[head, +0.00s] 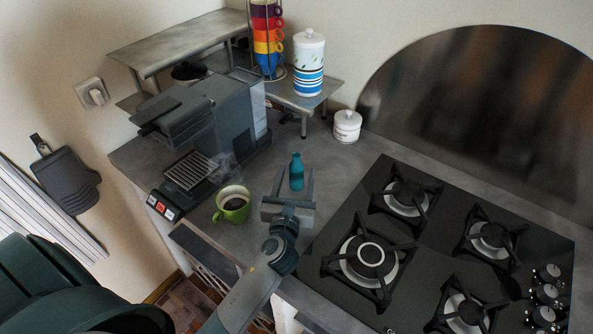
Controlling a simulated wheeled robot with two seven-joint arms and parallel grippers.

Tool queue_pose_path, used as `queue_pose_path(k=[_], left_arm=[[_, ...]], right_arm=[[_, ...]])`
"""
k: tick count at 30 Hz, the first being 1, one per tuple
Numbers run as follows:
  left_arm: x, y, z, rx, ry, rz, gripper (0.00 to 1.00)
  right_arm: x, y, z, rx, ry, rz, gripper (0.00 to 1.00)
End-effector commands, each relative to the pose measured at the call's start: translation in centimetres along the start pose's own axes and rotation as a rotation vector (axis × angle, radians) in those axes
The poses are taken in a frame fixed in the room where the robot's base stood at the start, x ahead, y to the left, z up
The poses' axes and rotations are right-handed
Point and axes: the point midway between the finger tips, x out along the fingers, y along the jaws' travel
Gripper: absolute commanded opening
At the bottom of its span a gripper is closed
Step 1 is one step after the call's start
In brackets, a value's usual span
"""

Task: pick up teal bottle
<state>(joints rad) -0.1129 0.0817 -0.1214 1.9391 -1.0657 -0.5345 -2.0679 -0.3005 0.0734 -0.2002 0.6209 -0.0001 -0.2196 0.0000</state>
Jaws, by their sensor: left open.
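The teal bottle (296,172) stands upright on the grey counter, between the coffee machine and the hob. My left gripper (294,184) is open, with its two fingers pointing away toward the bottle. The fingertips appear to lie one on each side of the bottle's lower part. I cannot tell whether either finger touches it. My right gripper is not in view.
A green mug of dark coffee (233,204) stands just left of my left gripper. A coffee machine (215,115) is behind it. A black gas hob (415,240) fills the right. A white lidded jar (347,126) and a striped canister (309,65) stand behind the bottle.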

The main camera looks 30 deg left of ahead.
Motion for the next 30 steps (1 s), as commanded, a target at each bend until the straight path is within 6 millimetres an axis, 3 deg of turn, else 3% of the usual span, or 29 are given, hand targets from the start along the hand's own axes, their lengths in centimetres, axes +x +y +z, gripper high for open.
queue_pose_path(k=[5, 19, 30], left_arm=[[1.4, -0.1, 0.0, -0.001, 0.000, -0.001, 0.54], [2.0, 0.1, 0.0, 0.000, 0.001, 0.000, 0.54], [6.1, 0.3, -0.2, -0.001, 0.000, -0.001, 0.54]], right_arm=[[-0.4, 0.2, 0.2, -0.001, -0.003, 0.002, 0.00], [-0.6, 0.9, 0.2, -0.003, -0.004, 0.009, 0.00], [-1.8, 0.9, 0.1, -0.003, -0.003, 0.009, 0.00]])
